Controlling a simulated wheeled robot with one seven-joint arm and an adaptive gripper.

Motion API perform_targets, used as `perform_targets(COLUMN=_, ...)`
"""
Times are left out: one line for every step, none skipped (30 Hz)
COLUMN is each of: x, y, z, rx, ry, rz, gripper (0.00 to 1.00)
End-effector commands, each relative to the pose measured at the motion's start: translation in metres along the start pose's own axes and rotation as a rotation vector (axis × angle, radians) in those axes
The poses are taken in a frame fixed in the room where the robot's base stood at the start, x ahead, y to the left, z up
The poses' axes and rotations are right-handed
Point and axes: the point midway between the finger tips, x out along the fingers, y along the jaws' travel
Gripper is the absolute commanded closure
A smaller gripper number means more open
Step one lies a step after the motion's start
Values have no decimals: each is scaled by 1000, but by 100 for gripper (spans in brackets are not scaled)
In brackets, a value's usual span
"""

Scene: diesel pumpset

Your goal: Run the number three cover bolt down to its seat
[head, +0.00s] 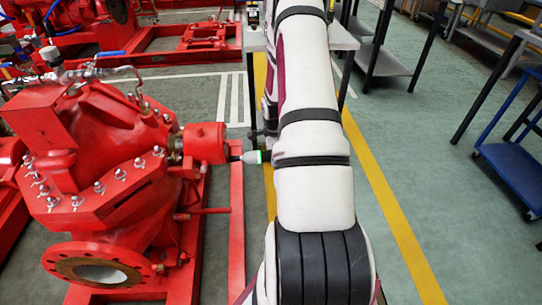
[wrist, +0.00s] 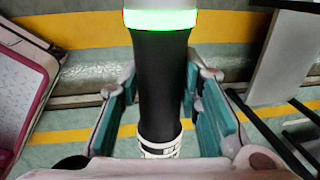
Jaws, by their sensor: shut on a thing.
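My gripper (wrist: 160,105) is shut on a black cylindrical tool (wrist: 160,75), with teal finger pads on either side of its handle. The tool has a glowing green ring and a pale head. In the head view, the pale end of the tool (head: 251,157) points left at the end of a red cylindrical housing (head: 205,143) on the red pump (head: 95,150). Its dark tip is close to the housing; contact cannot be told. My arm hides the gripper there. Several silver bolts (head: 120,173) line the pump flange. I cannot tell which bolt is number three.
A red base rail (head: 237,220) runs below the tool. A grey table (head: 340,38) stands behind my arm. A blue cart (head: 515,170) is at the right. Open green floor with a yellow line (head: 395,215) lies right of my arm.

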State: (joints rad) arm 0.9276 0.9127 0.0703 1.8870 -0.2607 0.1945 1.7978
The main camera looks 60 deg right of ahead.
Motion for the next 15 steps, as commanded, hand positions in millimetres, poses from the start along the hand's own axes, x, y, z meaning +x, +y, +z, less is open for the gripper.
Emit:
perform_targets(x=-1, y=-1, z=-4, rx=2, ry=1, rz=-2, gripper=100)
perform_targets(x=-1, y=-1, z=-6, rx=1, ry=1, rz=-2, gripper=100)
perform_targets(x=-1, y=-1, z=-9, rx=1, ry=1, rz=-2, gripper=100)
perform_targets(x=-1, y=-1, z=-11, rx=2, ry=1, rz=-2, gripper=100)
perform_targets(x=-1, y=-1, z=-13, rx=2, ry=2, rz=-1, gripper=100)
perform_targets(x=-1, y=-1, z=-15, rx=3, ry=2, rz=-1, gripper=100)
perform_targets(x=-1, y=0, z=-17, rx=2, ry=2, rz=-1, gripper=100)
perform_targets(x=-1, y=0, z=-18, rx=2, ry=2, rz=-1, gripper=100)
perform_targets(x=-1, y=0, z=-21, rx=2, ry=2, rz=-1, gripper=100)
perform_targets(x=-1, y=0, z=-23, rx=3, ry=2, rz=-1, gripper=100)
perform_targets(x=-1, y=0, z=-25, rx=4, ry=2, rz=-1, gripper=100)
perform_targets(x=-1, y=0, z=-27, rx=4, ry=2, rz=-1, gripper=100)
perform_targets(x=-1, y=0, z=-29, rx=3, ry=2, rz=-1, gripper=100)
perform_targets(x=-1, y=0, z=-31, rx=3, ry=2, rz=-1, gripper=100)
perform_targets(x=-1, y=0, z=-33, rx=3, ry=2, rz=-1, gripper=100)
